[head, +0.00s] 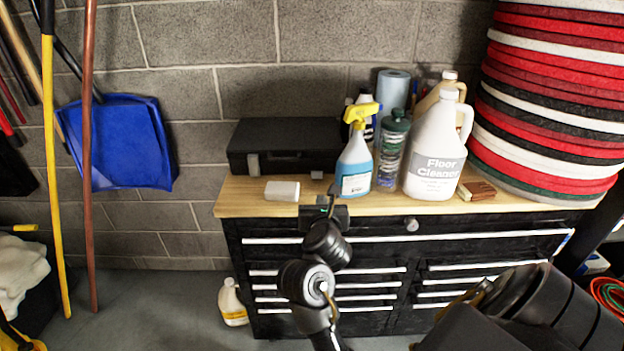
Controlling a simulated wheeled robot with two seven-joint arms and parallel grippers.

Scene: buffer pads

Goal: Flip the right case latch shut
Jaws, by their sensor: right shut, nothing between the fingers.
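A closed black case (285,135) lies on the left part of the wooden bench top, its front facing me. Its left latch (253,164) is a grey tab lying upright against the case front. Its right latch (317,175) is a small grey tab low on the front that looks folded outward. My right gripper (328,200) is at the bench's front edge, just below and in front of the right latch, with a gap between them in the picture. It is shut and empty; its fingers are small and hard to make out. My left gripper is not in view.
A white block (282,191) lies left of my gripper. A blue spray bottle (356,165), a green-capped bottle (392,150) and a floor cleaner jug (436,150) stand close on the right. Red, white and black pads (550,100) are stacked at far right. Drawers (400,270) are below.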

